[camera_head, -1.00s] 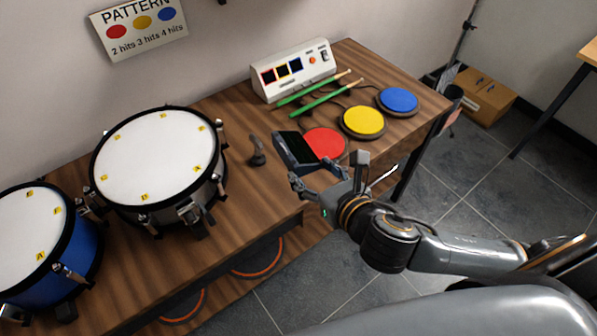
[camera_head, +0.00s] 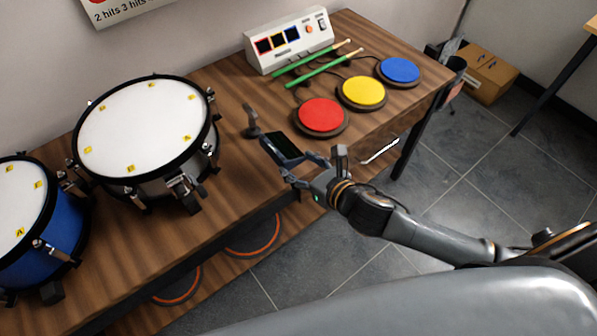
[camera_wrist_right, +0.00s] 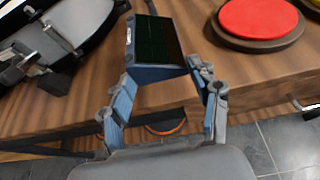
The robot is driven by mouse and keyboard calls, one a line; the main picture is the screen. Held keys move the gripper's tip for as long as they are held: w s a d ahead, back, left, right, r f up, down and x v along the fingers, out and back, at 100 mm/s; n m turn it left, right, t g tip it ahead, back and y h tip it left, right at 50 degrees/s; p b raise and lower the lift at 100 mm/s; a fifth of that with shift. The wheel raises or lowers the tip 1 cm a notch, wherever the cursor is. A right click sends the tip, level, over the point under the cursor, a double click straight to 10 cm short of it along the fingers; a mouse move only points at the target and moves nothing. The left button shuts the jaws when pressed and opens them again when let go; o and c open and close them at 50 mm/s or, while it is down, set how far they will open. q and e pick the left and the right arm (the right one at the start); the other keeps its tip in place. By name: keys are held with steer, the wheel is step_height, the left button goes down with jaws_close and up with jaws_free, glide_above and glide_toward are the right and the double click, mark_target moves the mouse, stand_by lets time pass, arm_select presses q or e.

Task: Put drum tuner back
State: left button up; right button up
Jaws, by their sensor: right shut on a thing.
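The drum tuner (camera_head: 283,147) seems to be the dark, flat device with a black screen. My right gripper (camera_head: 298,167) is shut on it, one finger at each side. In the right wrist view the tuner (camera_wrist_right: 157,45) sits between the fingers, its screen facing up. It is over the table's front part; I cannot tell how high. A small dark stand (camera_head: 250,122) is on the table just behind and left of the tuner. My left gripper is not in view.
The large white-headed drum (camera_head: 145,125) and a blue drum (camera_head: 25,215) are at left. Red (camera_head: 321,115), yellow (camera_head: 361,92) and blue (camera_head: 399,70) pads lie at right. Green drumsticks (camera_head: 318,68) lie by a white console (camera_head: 290,42). Bare wood (camera_head: 235,165) lies between drum and tuner.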

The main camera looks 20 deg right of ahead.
mark_target(299, 178)
steer(key=shift+w+d+f, duration=0.1)
steer(key=shift+w+f, duration=0.85)
steer(key=shift+f, duration=0.2)
steer(key=shift+f+b, duration=0.4)
steer(key=shift+f, duration=1.2)
steer(key=o, duration=1.2)
steer(key=shift+f, duration=0.1)
steer(key=v, duration=1.2)
